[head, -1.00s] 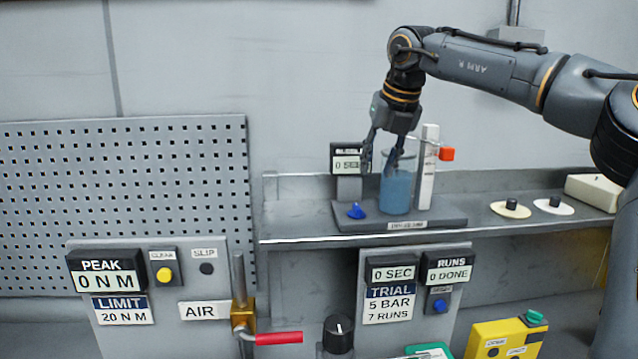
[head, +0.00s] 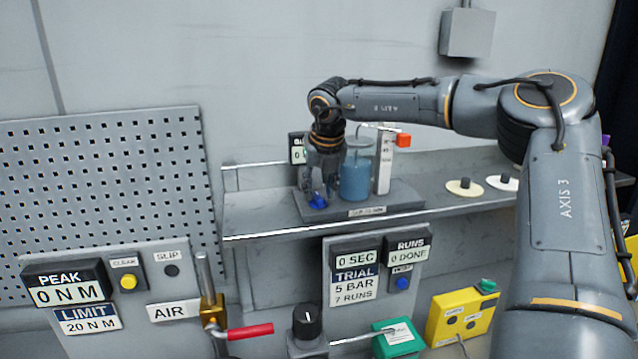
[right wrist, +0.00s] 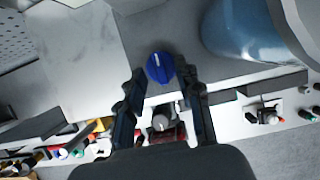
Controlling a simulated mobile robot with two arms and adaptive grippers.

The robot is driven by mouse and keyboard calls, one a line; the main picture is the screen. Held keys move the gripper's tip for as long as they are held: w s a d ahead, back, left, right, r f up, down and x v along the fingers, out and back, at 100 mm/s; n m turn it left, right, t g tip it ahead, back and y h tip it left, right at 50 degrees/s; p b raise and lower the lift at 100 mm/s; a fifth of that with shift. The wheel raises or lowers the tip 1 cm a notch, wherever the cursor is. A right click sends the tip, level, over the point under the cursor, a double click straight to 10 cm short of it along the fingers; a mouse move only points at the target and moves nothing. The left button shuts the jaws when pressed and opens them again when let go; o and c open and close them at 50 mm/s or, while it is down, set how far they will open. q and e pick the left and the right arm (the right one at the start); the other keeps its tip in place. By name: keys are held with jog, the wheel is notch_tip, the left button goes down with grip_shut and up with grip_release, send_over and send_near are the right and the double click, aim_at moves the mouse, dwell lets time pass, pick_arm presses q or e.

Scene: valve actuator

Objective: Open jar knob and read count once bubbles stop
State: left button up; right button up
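The blue knob (head: 317,202) sits on the grey jar base (head: 385,200), in front and to the left of the jar. The jar (head: 356,182) holds blue liquid; I cannot make out bubbles. My right gripper (head: 322,185) hangs pointing down just above the knob, left of the jar. In the right wrist view the knob (right wrist: 160,68) shows between and just beyond the fingertips of the open gripper (right wrist: 158,77), with gaps on both sides. The count display (head: 297,150) behind is mostly hidden by my gripper; a "0" shows. My left gripper is not in view.
A white graduated tube (head: 384,168) with an orange part stands right of the jar. Below are the trial panel (head: 338,300), a red-handled valve (head: 249,332) and a yellow box (head: 455,318).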

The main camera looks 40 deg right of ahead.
jog(key=shift+d+f, duration=0.1)
jog(key=shift+f, duration=0.3)
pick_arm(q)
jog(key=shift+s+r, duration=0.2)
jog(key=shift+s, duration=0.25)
pick_arm(e)
jog(key=shift+w+f, duration=0.1)
grip_shut()
